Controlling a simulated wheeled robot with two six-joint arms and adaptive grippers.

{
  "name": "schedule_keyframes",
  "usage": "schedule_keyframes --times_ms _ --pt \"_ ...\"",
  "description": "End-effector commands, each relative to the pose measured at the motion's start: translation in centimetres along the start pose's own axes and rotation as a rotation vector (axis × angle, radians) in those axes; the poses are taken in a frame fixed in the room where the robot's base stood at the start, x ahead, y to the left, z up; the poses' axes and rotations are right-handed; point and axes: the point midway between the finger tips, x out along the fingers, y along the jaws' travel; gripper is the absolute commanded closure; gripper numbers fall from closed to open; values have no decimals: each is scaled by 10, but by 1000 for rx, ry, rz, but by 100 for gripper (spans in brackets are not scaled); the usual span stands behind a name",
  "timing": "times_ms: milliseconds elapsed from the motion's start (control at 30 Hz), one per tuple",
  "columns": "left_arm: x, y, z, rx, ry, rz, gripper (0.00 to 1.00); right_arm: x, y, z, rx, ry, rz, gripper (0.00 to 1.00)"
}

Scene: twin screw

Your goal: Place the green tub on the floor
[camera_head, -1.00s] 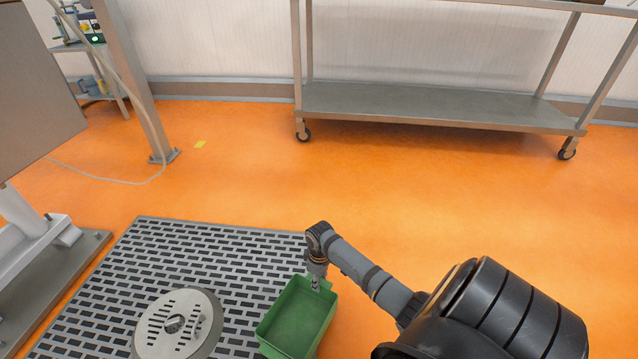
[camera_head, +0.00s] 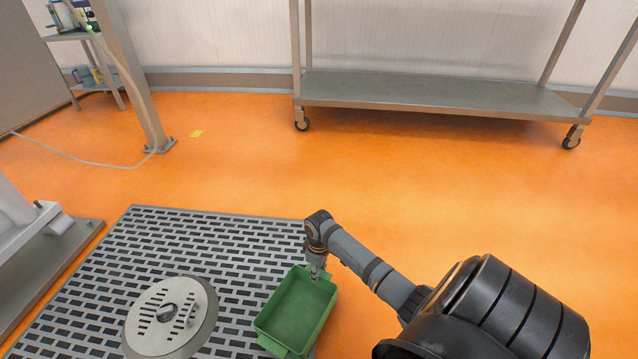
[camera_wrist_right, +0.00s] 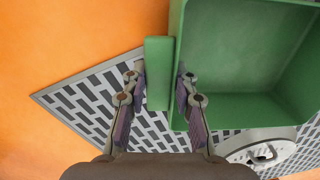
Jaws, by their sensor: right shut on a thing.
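The green tub (camera_head: 297,312) is an open, empty box at the bottom middle of the head view, seen over the right edge of the floor grate. My right gripper (camera_head: 316,272) is at its far end. In the right wrist view the tub (camera_wrist_right: 240,60) fills the upper right, and my right gripper (camera_wrist_right: 160,85) has one finger on each side of the tub's flat green handle tab (camera_wrist_right: 159,75). The gripper is shut on this tab. The head view does not show clearly how high the tub is above the floor. My left gripper is not in view.
The orange floor (camera_head: 430,185) is clear ahead and to the right. A metal grate (camera_head: 220,235) with a round drain cover (camera_head: 168,316) lies at lower left. A wheeled steel shelf (camera_head: 440,98) stands at the back. A post (camera_head: 135,80) and a cable are at left.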

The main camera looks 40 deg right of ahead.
Motion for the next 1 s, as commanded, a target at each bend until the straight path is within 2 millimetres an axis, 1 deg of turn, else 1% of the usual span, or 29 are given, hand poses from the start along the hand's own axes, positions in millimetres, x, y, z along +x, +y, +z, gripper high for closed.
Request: schedule_keyframes --times_ms 267,433,467,600,633,900,967,1000 --pt "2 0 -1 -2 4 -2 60 0 0 0 0 1 0 100" --pt "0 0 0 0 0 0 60 4 0 0 1 -1 -1 100" --pt "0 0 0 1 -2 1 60 4 0 0 1 -1 -1 71" --pt "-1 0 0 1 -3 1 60 4 0 0 1 -1 0 52" --pt "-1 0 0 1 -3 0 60 4 0 0 1 -1 0 49" --pt "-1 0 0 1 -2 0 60 4 0 0 0 0 0 49" --pt "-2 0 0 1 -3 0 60 1 0 0 0 0 1 49" --pt "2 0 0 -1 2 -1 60 -2 0 0 -1 1 1 49"
